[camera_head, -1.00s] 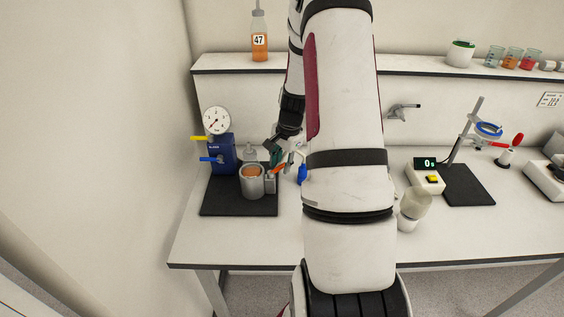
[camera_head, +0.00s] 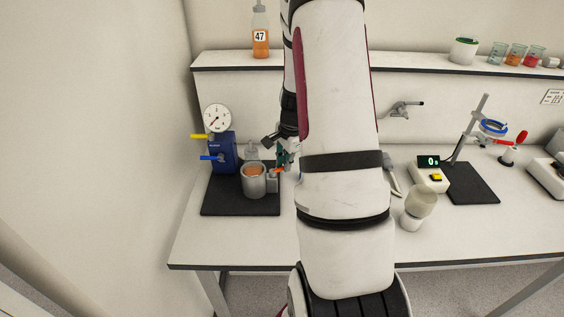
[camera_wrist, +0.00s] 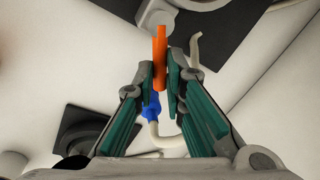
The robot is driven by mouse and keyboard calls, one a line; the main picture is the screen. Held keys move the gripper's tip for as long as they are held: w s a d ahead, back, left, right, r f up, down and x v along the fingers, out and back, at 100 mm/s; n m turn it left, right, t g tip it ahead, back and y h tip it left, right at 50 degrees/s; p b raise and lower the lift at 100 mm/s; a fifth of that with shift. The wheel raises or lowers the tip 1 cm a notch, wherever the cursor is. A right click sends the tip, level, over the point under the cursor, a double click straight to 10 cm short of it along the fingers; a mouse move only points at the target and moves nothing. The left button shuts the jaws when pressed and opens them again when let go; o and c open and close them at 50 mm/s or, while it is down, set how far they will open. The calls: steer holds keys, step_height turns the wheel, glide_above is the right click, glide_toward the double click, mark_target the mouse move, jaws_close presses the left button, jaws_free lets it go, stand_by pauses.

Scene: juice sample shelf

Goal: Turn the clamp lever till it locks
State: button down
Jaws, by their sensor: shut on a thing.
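The orange clamp lever (camera_head: 278,170) sticks out from the grey clamp block (camera_head: 272,183) beside a metal cup (camera_head: 254,182) with orange contents. In the wrist view the lever (camera_wrist: 159,45) is a straight orange bar between my fingers. My gripper (camera_head: 282,161) has green-lined fingers and is at the lever's outer end. In the wrist view my gripper (camera_wrist: 162,76) is shut on the lever. The head view partly hides the fingers and the lever's tip. Whether the lever is locked cannot be told.
A blue pump unit (camera_head: 222,155) with a gauge (camera_head: 217,118) stands behind the cup on a black mat (camera_head: 226,207). A blue fitting (camera_wrist: 152,108) with a pale hose lies below the fingers. A beaker (camera_head: 417,207) stands right of my arm.

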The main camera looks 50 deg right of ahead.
steer(key=shift+s+a+m+g+h, duration=0.35)
steer(key=shift+a+m, duration=0.45)
steer(key=shift+m, duration=1.75)
steer(key=shift+s+a+m+g+h, duration=0.2)
steer(key=shift+s+a+m+g, duration=0.4)
steer(key=shift+m, duration=1.9)
steer(key=shift+s+a+m+g+h, duration=0.2)
steer(key=shift+a+m, duration=0.75)
steer(key=shift+m, duration=1.6)
steer(key=c, duration=1.7)
jaws_free()
steer(key=shift+o, duration=0.2)
step_height(320, 180, up, 12)
steer(key=a, duration=0.2)
steer(key=shift+a, duration=0.2)
steer(key=shift+w+f, duration=0.1)
